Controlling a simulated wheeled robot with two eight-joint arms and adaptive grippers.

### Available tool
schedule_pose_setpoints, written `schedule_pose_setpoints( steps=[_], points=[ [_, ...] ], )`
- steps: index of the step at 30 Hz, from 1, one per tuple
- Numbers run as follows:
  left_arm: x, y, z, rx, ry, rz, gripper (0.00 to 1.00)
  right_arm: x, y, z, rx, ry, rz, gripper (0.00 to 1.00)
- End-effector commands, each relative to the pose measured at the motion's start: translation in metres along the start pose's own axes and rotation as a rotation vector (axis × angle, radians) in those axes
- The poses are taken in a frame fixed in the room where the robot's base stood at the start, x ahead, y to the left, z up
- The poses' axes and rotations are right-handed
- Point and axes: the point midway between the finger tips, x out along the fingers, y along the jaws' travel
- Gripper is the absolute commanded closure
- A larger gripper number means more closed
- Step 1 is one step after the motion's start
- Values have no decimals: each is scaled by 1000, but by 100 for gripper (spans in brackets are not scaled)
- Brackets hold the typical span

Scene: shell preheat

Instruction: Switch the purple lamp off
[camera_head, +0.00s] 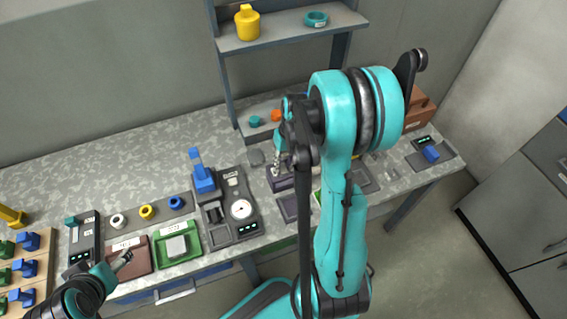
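No lit purple lamp can be made out. A dark purplish box (280,184) sits on the bench in the middle, partly hidden by my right arm. My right gripper (277,169) is right at this box, pointing down at its top; I cannot tell whether it touches. Its fingers are small and partly covered, so open or shut is unclear.
A grey device with a white dial (241,209) and a blue-handled part (203,181) stand left of the box. A green tray (178,262) lies at the front. A shelf (275,40) rises behind. Bare bench (110,180) lies at the back left.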

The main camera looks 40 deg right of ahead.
Motion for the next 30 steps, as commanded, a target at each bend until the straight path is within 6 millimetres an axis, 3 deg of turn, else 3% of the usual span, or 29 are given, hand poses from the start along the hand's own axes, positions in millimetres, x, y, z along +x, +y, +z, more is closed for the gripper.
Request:
schedule_pose_setpoints(
  steps=[11,24,30],
  points=[
    [0,0,0,0,0,0,28,-6,0,0,0,1,1,69],
    [0,0,0,0,0,0,28,-91,0,1,1,0,1,69],
    [0,0,0,0,0,0,28,-115,0,0,1,0,1,69]
  ],
)
